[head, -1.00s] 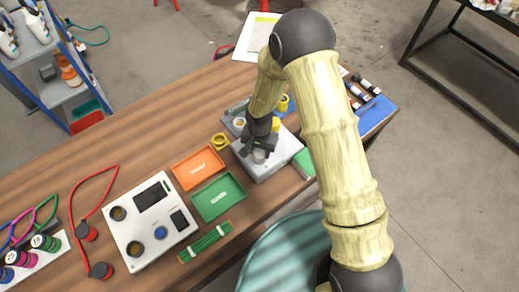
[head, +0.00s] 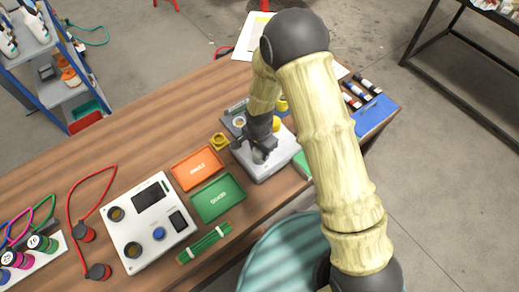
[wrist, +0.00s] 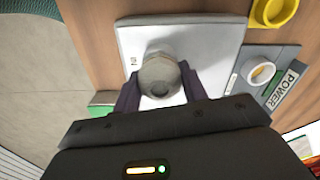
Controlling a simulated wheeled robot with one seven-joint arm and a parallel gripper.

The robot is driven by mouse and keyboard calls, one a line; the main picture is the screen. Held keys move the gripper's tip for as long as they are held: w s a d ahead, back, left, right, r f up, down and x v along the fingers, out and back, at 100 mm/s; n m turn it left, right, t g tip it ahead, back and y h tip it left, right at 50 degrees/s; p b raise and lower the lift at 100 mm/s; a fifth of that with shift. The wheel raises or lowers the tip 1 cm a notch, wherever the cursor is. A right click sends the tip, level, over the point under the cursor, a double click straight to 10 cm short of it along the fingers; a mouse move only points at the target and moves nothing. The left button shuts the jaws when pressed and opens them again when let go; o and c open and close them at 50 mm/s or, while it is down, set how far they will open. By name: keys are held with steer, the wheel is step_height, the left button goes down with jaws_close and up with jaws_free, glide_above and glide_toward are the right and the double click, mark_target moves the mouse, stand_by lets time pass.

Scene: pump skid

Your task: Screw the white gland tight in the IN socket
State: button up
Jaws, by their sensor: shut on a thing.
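The white gland (wrist: 160,76) shows in the wrist view as a pale greyish round piece between my two dark fingers. My gripper (wrist: 160,92) is shut on it, with one finger on each side. In the head view my gripper (head: 258,153) is low over the light grey block (head: 268,168), which also shows in the wrist view (wrist: 205,36). A small dark mark, too blurred to read, is on the block to the left of the gland. The IN socket is hidden under the gland and fingers, so I cannot tell how deep the gland sits.
A POWER-labelled grey unit with a white ring (wrist: 262,74) and a yellow ring (wrist: 274,10) are close on the right in the wrist view. An orange tray (head: 196,168), a green tray (head: 218,198) and a yellow part (head: 219,141) lie left of the block.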

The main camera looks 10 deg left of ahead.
steer(key=m, duration=0.4)
steer(key=shift+m, duration=0.3)
steer(key=o, duration=1)
steer(key=shift+o, duration=0.2)
steer(key=n, duration=0.4)
steer(key=shift+n, duration=0.4)
